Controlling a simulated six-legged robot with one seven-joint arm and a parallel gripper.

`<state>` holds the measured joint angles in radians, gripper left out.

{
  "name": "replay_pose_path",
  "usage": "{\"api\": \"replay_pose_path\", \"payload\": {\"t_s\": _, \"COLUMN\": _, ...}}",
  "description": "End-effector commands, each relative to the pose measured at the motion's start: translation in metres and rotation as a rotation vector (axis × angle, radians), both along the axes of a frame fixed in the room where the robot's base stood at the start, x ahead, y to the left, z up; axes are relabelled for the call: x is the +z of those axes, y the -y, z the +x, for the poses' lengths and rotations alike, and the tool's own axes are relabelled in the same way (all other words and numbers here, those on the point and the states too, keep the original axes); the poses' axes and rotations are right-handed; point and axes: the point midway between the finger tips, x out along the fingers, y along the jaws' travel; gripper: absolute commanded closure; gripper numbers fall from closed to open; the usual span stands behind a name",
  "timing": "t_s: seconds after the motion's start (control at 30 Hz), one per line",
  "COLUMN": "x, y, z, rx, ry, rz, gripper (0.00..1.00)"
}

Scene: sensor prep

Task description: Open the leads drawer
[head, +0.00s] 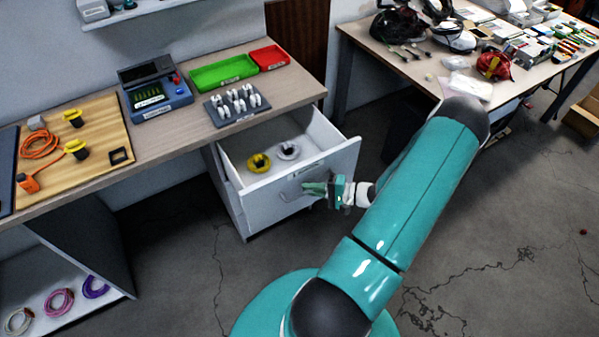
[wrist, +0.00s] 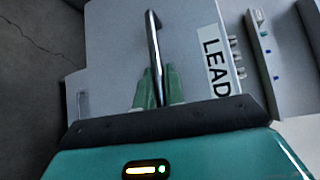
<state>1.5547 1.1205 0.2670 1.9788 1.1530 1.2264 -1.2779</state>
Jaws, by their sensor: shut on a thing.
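The leads drawer (head: 307,176) is pulled out of the white cabinet under the bench, and its inside shows. In the wrist view the drawer front (wrist: 115,45) carries a label (wrist: 215,62) reading "LEAD", partly cut off, and a dark bar handle (wrist: 153,45). My gripper (wrist: 157,88) is shut on the handle, its green fingers on either side of the bar.
The bench (head: 175,135) above holds a tester (head: 155,92), a green tray (head: 223,72), a red tray (head: 269,57) and a grey rack (head: 237,106). A low shelf with coiled leads (head: 59,302) stands at lower left. A cluttered table (head: 375,45) stands at the back right. The floor at right is mostly clear.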

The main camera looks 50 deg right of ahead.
Motion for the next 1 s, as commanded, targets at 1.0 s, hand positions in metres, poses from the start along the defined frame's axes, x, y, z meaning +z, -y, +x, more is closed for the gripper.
{"api": "replay_pose_path", "payload": {"t_s": 1.0, "x": 0.001, "y": -0.02, "z": -0.067, "rx": 0.001, "ry": 0.002, "rz": -0.001, "gripper": 0.8}}
